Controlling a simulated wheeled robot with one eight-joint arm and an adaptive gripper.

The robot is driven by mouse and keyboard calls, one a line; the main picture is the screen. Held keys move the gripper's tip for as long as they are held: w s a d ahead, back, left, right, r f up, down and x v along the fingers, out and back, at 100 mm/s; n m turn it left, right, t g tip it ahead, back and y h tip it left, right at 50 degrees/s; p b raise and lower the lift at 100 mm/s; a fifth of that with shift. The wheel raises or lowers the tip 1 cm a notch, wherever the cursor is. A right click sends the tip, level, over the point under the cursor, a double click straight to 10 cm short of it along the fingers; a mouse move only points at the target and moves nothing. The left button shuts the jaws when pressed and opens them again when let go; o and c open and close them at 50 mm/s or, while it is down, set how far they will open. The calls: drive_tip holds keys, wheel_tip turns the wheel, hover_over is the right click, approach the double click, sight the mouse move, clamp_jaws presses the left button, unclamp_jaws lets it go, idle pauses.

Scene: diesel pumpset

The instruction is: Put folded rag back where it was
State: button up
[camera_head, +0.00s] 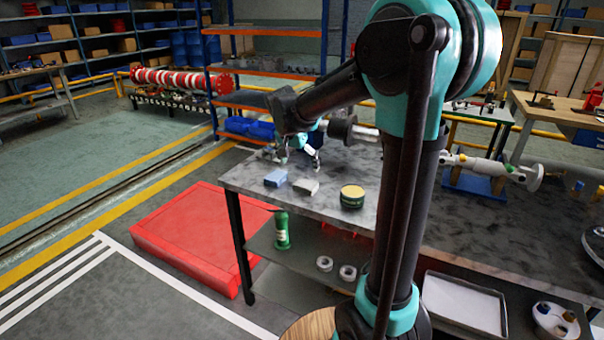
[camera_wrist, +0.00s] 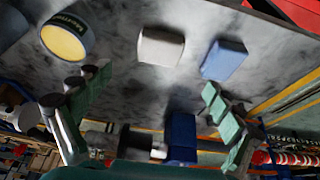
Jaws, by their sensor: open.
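Two small folded-looking blocks lie on the grey worktop (camera_head: 325,207). One is blue (camera_head: 276,177) near the left edge, and one is pale grey (camera_head: 306,187) just right of it. I cannot tell for sure which is the folded rag. The wrist view shows the blue block (camera_wrist: 224,59) and the grey block (camera_wrist: 161,47) too, apart from each other. My gripper (camera_head: 301,156) is open above the worktop, behind the two blocks. In the wrist view its spread fingers (camera_wrist: 155,88) have nothing between them, and both blocks lie beyond the fingertips.
A round green tin with a yellow top (camera_head: 352,196) stands right of the grey block. The lower shelf holds a green bottle (camera_head: 282,231), two rolls (camera_head: 335,268) and a white tray (camera_head: 463,303). A red platform (camera_head: 190,235) lies on the floor at left.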

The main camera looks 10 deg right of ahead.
drive_tip(key=s+d+f+n+y, duration=0.1)
drive_tip(key=s+d+f+n, duration=0.1)
drive_tip(key=s+f, duration=0.3)
drive_tip(key=s+d+f+n, duration=0.2)
drive_tip(key=s+f, duration=0.3)
drive_tip(key=s, duration=0.7)
drive_tip(key=s+d+f+n+y, duration=0.1)
drive_tip(key=s+d+f+n, duration=0.2)
drive_tip(key=s, duration=0.6)
drive_tip(key=shift+s+f+t+y, duration=0.3)
drive_tip(key=shift+f, duration=0.6)
